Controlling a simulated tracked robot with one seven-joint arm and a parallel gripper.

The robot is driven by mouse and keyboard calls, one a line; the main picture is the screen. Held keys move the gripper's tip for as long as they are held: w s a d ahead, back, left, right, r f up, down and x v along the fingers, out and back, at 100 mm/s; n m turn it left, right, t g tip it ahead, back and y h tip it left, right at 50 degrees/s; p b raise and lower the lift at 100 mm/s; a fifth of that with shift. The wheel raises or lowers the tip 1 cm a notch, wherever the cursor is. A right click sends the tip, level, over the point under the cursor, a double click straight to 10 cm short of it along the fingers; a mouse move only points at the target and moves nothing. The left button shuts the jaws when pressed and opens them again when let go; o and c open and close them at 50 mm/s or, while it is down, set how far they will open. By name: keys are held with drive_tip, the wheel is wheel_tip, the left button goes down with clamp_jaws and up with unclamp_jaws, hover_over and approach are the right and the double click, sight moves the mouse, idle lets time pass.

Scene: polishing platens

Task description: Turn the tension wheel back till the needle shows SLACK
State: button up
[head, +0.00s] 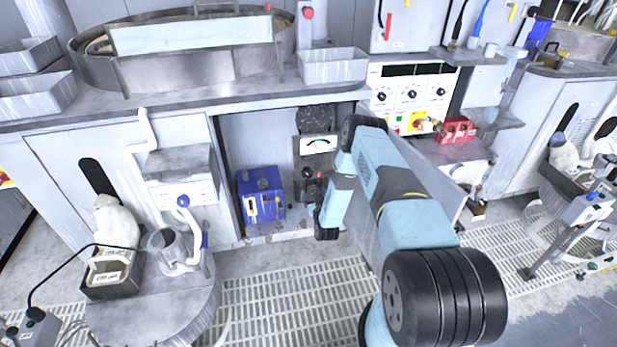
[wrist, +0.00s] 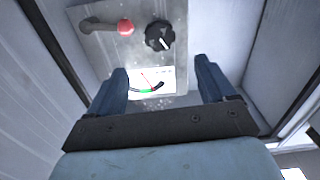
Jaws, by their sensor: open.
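In the wrist view my gripper (wrist: 162,66) is open, its two blue fingers wide apart with nothing between them. The white tension gauge (wrist: 157,80) shows between the fingers, with a coloured arc and a thin red needle; its lettering is too small to read. Beyond it on the grey panel are a black knob (wrist: 159,37) with a white pointer and a lever with a red ball (wrist: 125,27). In the head view the gauge (head: 319,144) sits in the open bay, below a round dark wheel-like disc (head: 314,118). I cannot tell which part is the tension wheel.
A blue box (head: 261,194) stands in the bay left of the panel. Bay walls are close on both sides in the wrist view. An open grey door (head: 428,178) stands right of the bay, behind my arm. Floor grating (head: 290,295) is clear in front.

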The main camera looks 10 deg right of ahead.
sight(308, 175)
drive_tip(key=w, duration=1.2)
drive_tip(key=shift+w, duration=0.35)
drive_tip(key=shift+c, duration=0.5)
drive_tip(key=c, duration=1)
drive_tip(key=shift+o, duration=0.2)
drive_tip(key=shift+m, duration=1.1)
drive_tip(key=o, duration=1.1)
drive_tip(key=shift+c, duration=0.2)
drive_tip(key=shift+s, duration=0.1)
